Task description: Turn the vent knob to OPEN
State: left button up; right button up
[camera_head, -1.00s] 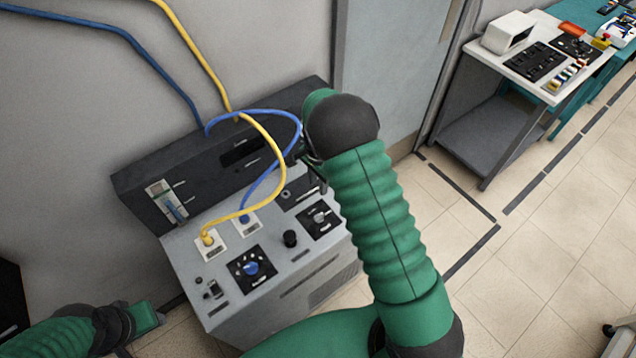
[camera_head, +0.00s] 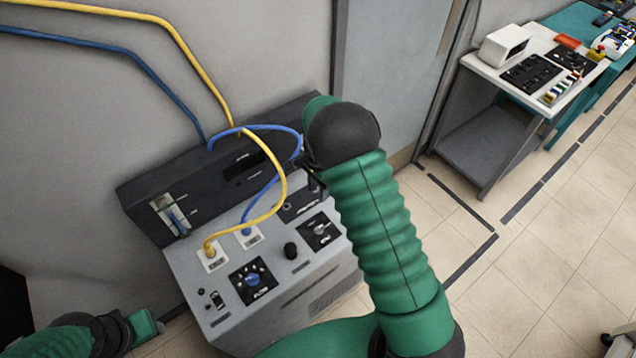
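A grey console with a sloped top (camera_head: 190,268) stands against the wall. On it are a blue knob (camera_head: 253,280) on a black plate at the front left, a small black knob (camera_head: 290,250) and a grey knob (camera_head: 320,231) on a black plate at the right. The labels are too small to read, so I cannot tell which is the vent knob. My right gripper (camera_head: 313,178) is over the console's back right, mostly hidden behind my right wrist; its finger opening is unclear. My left gripper (camera_head: 147,327) is low at the left, apart from the console; its fingers cannot be made out.
A yellow hose (camera_head: 196,75) and a blue hose (camera_head: 130,45) run along the wall and loop over the console beside my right wrist. A cart (camera_head: 515,70) stands at the right; the floor between is clear.

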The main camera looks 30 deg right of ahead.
notch_tip(320, 180, up, 16)
jog(key=b, duration=0.3)
jog(key=shift+r+b, duration=0.25)
jog(key=shift+b, duration=0.1)
jog(key=shift+s, duration=0.1)
jog(key=s+a+f+n+t+b, duration=0.1)
jog(key=s+a+f+n+b, duration=0.4)
jog(key=s+f+n, duration=0.3)
jog(key=s+a+f+n+t+b, duration=0.1)
jog(key=s+a+f+n+b, duration=0.4)
jog(key=f, duration=0.7)
jog(key=s+a+n, duration=0.2)
jog(key=s+n, duration=0.1)
jog(key=s, duration=0.1)
jog(key=shift+d+f, duration=0.1)
jog(key=shift+d, duration=0.05)
